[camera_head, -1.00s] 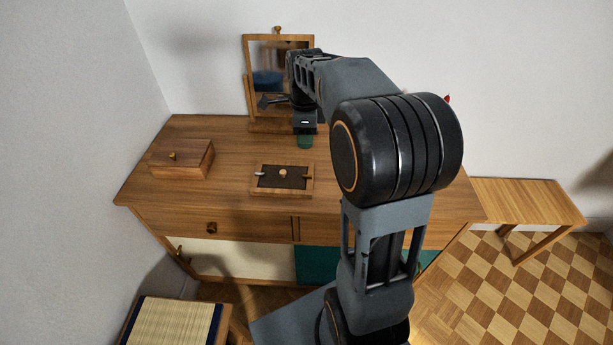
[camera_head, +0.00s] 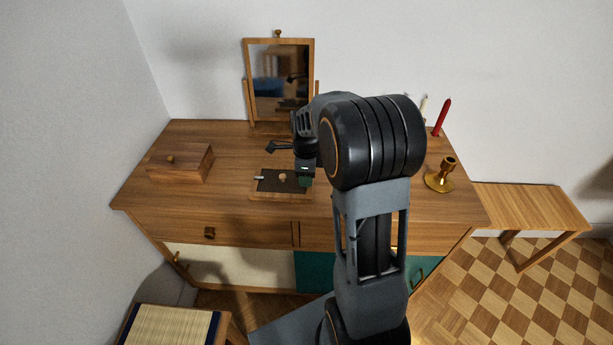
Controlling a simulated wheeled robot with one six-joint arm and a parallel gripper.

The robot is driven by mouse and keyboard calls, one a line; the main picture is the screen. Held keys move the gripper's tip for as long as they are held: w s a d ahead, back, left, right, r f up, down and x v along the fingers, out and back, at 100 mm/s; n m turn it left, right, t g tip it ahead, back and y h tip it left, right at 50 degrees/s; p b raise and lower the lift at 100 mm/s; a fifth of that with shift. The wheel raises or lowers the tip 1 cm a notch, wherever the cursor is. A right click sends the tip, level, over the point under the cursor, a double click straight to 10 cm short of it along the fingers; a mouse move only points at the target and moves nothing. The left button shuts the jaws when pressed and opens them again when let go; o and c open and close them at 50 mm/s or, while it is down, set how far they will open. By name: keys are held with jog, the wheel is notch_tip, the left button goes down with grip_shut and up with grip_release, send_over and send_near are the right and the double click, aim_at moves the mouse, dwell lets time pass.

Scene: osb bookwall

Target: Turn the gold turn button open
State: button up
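A small wooden frame with a dark panel (camera_head: 268,185) lies on the desk top. It has a pale round knob (camera_head: 283,177) in the middle and a silvery turn button (camera_head: 260,178) on its left edge. My gripper (camera_head: 305,183), with greenish fingertips, points down over the frame's right edge. The gold turn button is hidden behind my gripper there; a small brownish piece showed at that edge a second ago. I cannot tell whether the fingers touch it or whether they are open or shut.
A wooden box (camera_head: 180,163) stands left on the desk (camera_head: 230,135), and a mirror (camera_head: 280,80) behind. A brass candlestick (camera_head: 441,176) and a red candle (camera_head: 442,118) are at the right. The desk between box and frame is clear.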

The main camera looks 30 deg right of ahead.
jog(key=shift+f, duration=0.1)
grip_shut()
dwell(0.4)
jog(key=shift+n, duration=0.3)
jog(key=n, duration=0.2)
jog(key=n+p, duration=0.1)
jog(key=shift+s+a+n, duration=0.1)
jog(key=shift+s+n, duration=0.1)
jog(key=shift+n, duration=0.2)
jog(key=n, duration=0.4)
jog(key=shift+s+n+p, duration=0.25)
jog(key=shift+n+p, duration=0.05)
jog(key=shift+p, duration=0.05)
jog(key=n, duration=0.4)
jog(key=shift+s+p, duration=0.25)
jog(key=shift+p, duration=0.05)
jog(key=shift+s+d+n, duration=0.1)
jog(key=shift+d+n, duration=0.05)
jog(key=shift+n, duration=1.05)
jog(key=shift+d+n, duration=0.15)
jog(key=shift+n, duration=1.05)
